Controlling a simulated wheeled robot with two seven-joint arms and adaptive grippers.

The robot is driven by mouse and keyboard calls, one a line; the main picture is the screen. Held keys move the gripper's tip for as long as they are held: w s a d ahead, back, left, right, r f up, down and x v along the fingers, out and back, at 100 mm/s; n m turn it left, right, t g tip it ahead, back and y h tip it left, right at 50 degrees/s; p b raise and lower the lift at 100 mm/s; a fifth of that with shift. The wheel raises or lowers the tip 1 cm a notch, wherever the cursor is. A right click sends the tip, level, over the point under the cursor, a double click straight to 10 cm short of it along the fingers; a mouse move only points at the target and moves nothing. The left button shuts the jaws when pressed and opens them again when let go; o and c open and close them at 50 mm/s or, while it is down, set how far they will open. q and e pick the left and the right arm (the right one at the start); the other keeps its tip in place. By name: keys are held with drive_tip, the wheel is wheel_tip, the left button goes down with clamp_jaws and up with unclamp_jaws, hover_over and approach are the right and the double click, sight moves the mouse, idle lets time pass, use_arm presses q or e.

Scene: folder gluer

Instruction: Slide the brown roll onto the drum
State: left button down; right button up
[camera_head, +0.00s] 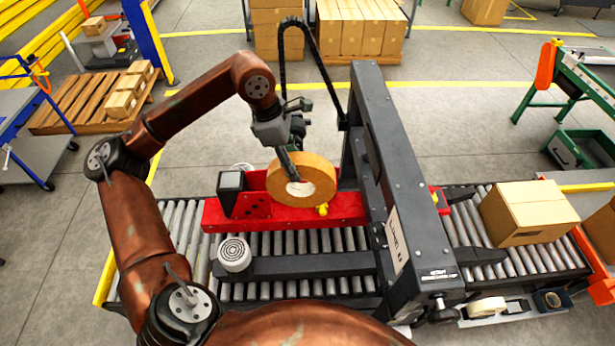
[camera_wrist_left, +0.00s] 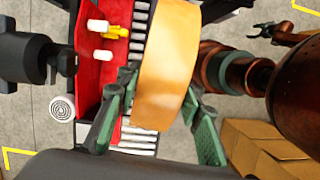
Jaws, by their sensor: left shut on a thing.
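The brown roll (camera_head: 318,170) is a thick tape ring with a pale centre, held upright above the red unit of the machine. My left gripper (camera_head: 292,167) is shut on it, with a finger across its near face. In the left wrist view, the roll (camera_wrist_left: 168,65) stands edge-on between the green fingers of the gripper (camera_wrist_left: 160,90). I cannot make out the drum clearly; the roll may hide it. A pale shape shows in the roll's hole, but I cannot tell what it is.
The red unit (camera_head: 345,208) carries a black block (camera_head: 230,181) and a yellow knob (camera_head: 322,209). A dark upright frame (camera_head: 385,150) stands close right of the roll. A cardboard box (camera_head: 530,212) lies on the rollers at right. A white round part (camera_head: 234,254) sits nearer me.

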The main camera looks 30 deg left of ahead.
sight(291, 157)
use_arm(q)
drive_tip(key=r, duration=0.1)
drive_tip(key=a+r+n+p, duration=0.1)
drive_tip(key=r, duration=0.1)
drive_tip(key=shift+a+r, duration=0.15)
drive_tip(key=shift+r, duration=0.05)
drive_tip(key=shift+w+a+p, duration=0.35)
drive_tip(key=shift+w+a, duration=0.1)
drive_tip(key=shift+w, duration=0.3)
drive_tip(key=shift+w+a+p, duration=0.4)
drive_tip(key=shift+w+a, duration=0.1)
drive_tip(key=shift+w, duration=0.25)
drive_tip(key=shift+w+a+p, duration=0.35)
drive_tip(key=shift+w+a, duration=0.1)
drive_tip(key=shift+w, duration=0.3)
drive_tip(key=shift+w, duration=0.2)
drive_tip(key=shift+w+a+p, duration=0.35)
drive_tip(key=shift+w, duration=0.2)
drive_tip(key=shift+w+a+p, duration=0.3)
drive_tip(key=shift+w+a, duration=0.05)
drive_tip(key=shift+w, duration=0.2)
drive_tip(key=shift+w, duration=0.1)
